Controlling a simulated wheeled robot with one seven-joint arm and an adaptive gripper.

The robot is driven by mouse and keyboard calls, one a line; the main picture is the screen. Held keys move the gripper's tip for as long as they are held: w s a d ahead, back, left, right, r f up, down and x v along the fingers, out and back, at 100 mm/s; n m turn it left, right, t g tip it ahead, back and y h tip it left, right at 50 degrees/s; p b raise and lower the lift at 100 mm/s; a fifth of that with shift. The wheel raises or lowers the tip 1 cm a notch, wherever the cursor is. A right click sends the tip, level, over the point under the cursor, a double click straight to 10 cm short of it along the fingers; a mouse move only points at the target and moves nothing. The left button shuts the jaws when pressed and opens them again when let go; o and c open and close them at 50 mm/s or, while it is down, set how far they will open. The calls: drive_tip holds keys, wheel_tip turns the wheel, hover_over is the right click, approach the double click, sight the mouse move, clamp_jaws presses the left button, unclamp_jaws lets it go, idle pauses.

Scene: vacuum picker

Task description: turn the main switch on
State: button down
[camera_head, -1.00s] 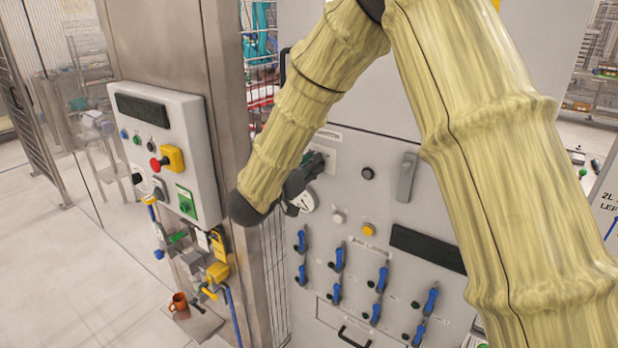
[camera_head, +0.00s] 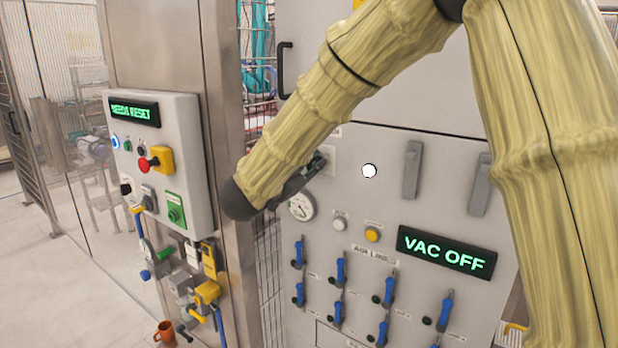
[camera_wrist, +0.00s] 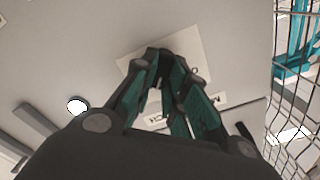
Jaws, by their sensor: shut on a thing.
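The main switch sits on a pale plate (camera_wrist: 196,50) on the grey cabinet door, with partly covered lettering below it in the wrist view. My gripper (camera_wrist: 166,64) is shut on the switch, whose knob is mostly hidden between the fingertips. In the head view my gripper (camera_head: 316,164) is at the plate, left of a lit white lamp (camera_head: 369,171), and my wrist covers part of it. The lamp also glows in the wrist view (camera_wrist: 77,105). The cabinet display (camera_head: 446,252) is lit and reads "VAC OFF".
A control box (camera_head: 185,130) on the steel post at left has a lit display, "NEEDS RESET", a red button and a green switch. A gauge (camera_head: 301,207), a yellow button (camera_head: 372,235) and several blue valves (camera_head: 340,270) lie below my gripper. Wire mesh (camera_wrist: 292,105) is close by.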

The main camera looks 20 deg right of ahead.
drive_tip(key=shift+d+m+b, duration=0.1)
drive_tip(key=shift+m+b, duration=0.4)
drive_tip(key=shift+m, duration=0.1)
drive_tip(key=c, duration=1.4)
unclamp_jaws()
drive_tip(key=shift+d, duration=0.1)
drive_tip(key=shift+c, duration=0.2)
drive_tip(key=shift+s+a, duration=0.1)
drive_tip(key=shift+a, duration=0.1)
drive_tip(key=v, duration=1.1)
drive_tip(key=shift+s+a, duration=0.25)
drive_tip(key=shift+f, duration=0.1)
